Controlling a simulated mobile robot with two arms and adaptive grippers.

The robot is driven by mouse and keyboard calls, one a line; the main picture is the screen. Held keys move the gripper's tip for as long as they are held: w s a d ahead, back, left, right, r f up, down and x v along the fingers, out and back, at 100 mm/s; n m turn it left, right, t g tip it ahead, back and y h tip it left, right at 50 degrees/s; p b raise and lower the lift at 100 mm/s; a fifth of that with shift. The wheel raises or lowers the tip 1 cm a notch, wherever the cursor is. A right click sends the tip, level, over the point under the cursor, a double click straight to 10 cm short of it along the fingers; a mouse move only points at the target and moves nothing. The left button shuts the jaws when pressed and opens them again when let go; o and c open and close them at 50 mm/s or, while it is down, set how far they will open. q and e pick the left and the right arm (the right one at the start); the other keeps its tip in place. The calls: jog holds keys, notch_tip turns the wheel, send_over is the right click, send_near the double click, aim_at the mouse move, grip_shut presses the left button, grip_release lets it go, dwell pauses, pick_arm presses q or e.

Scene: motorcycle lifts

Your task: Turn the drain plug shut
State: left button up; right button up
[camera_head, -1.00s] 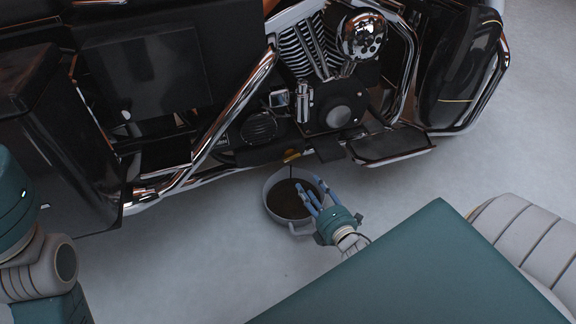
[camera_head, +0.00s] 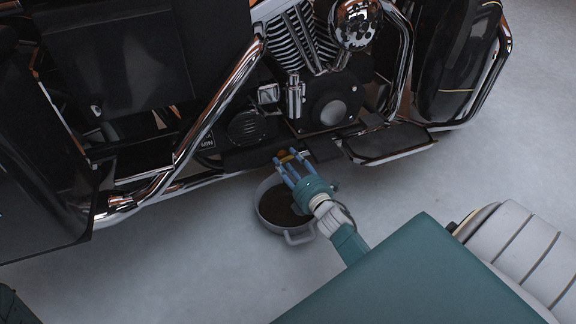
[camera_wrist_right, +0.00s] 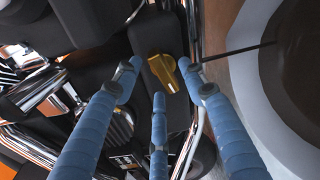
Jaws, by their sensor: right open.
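The brass drain plug (camera_head: 283,155) sits under the black engine; in the right wrist view it is the gold piece (camera_wrist_right: 163,72) with a raised grip. My right gripper (camera_head: 283,164) is open just below it. In the right wrist view, the blue fingertips (camera_wrist_right: 161,76) spread around the plug, with the plug between them; I cannot tell whether they touch it. A thin dark stream (camera_wrist_right: 240,50) runs from near the plug to the pan. My left gripper is out of view.
A grey drain pan (camera_head: 262,219) with dark liquid stands on the floor under the plug; its rim shows at right in the wrist view (camera_wrist_right: 243,85). The motorcycle's chrome pipe (camera_head: 215,105) and black footboard (camera_head: 388,143) flank the spot.

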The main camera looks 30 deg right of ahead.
jog(key=shift+w, duration=0.2)
jog(key=shift+c, duration=0.3)
grip_shut()
